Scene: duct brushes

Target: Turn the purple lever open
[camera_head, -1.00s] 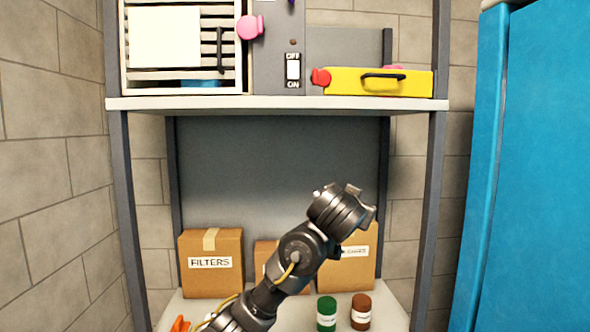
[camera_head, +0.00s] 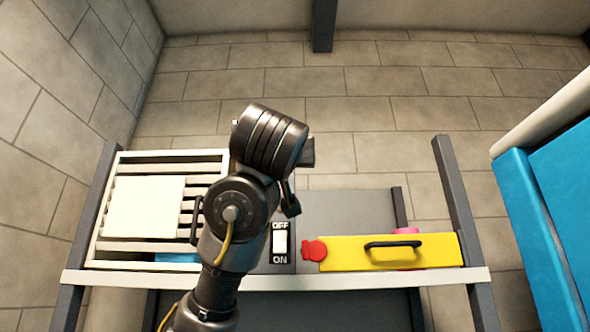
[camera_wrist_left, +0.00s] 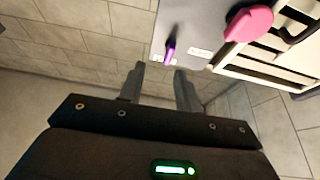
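The purple lever (camera_wrist_left: 169,52) shows in the left wrist view on a grey panel (camera_wrist_left: 185,20), near the panel's edge and beside a small white label (camera_wrist_left: 200,52). My left gripper (camera_wrist_left: 160,85) is open and empty. Its two fingers point towards the lever, which appears just beyond and between the tips, apart from them. In the head view my left arm stands in front of the grey panel and hides the lever; the gripper (camera_head: 308,152) is partly hidden behind the wrist. My right gripper is in neither view.
A pink knob (camera_wrist_left: 248,24) is close to the lever. In the head view a slatted white unit (camera_head: 105,250) is left of my arm. An OFF/ON switch (camera_head: 280,242), a red knob (camera_head: 314,250) and a yellow box (camera_head: 343,255) with a black handle are to the right.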

